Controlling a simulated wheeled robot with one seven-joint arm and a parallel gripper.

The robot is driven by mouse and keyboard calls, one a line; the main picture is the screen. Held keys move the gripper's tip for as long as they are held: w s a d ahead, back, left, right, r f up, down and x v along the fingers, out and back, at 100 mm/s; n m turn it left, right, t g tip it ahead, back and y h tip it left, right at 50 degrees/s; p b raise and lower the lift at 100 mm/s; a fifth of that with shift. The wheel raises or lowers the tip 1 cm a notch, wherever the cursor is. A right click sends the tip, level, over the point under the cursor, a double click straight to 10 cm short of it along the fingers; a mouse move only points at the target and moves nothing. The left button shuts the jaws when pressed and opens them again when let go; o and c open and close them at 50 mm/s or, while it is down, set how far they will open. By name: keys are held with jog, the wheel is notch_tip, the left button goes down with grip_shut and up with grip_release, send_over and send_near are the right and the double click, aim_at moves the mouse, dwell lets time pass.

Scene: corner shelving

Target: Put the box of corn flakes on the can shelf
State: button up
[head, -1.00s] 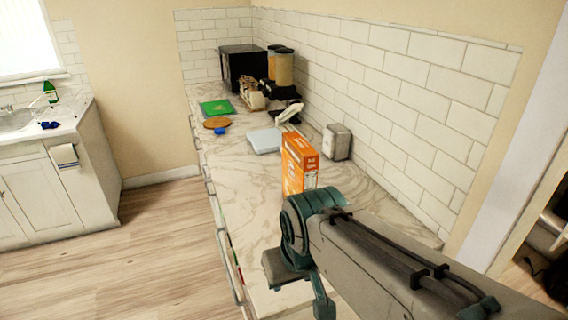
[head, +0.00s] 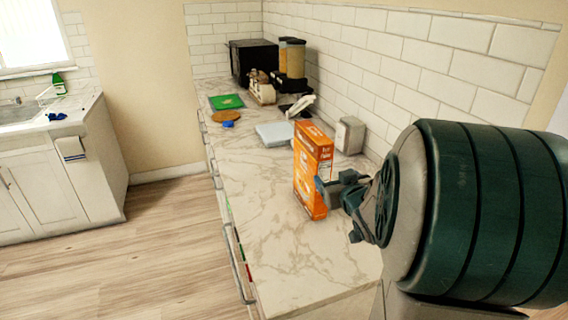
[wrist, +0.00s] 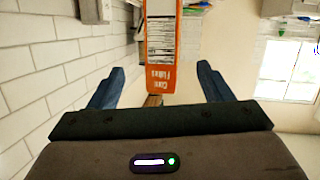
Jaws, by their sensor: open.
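The orange box of corn flakes (head: 312,165) stands upright on the marble counter in the head view. In the wrist view the box (wrist: 175,50) shows between and beyond the two blue fingers, with its label upside down. My gripper (wrist: 163,85) is open, with a finger on either side of the box's line. In the head view my gripper (head: 330,190) is right at the box's near right side; whether a finger touches it I cannot tell. No can shelf is recognisable in these views.
The marble counter (head: 270,250) is clear in front of the box. A metal dispenser (head: 350,134) stands behind it by the tiled wall. A white scale-like item (head: 274,134), a green board (head: 226,102) and a black microwave (head: 250,62) lie farther back.

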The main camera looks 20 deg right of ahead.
aim_at(326, 163)
jog(key=w+t, duration=0.1)
jog(key=w, duration=0.2)
jog(key=w+t+y, duration=0.1)
jog(key=w, duration=0.1)
jog(key=w+d+y+p, duration=0.1)
jog(key=w, duration=0.2)
jog(key=shift+w+f+n+t, duration=0.3)
jog(key=shift+f+n+t, duration=0.1)
jog(key=w, duration=0.1)
jog(key=w+p, duration=0.1)
jog(key=w, duration=0.1)
jog(key=w+p, duration=0.1)
jog(key=w, duration=0.1)
jog(key=shift+w+a+r, duration=0.1)
jog(key=shift+r, duration=0.15)
jog(key=shift+c, duration=0.3)
grip_shut()
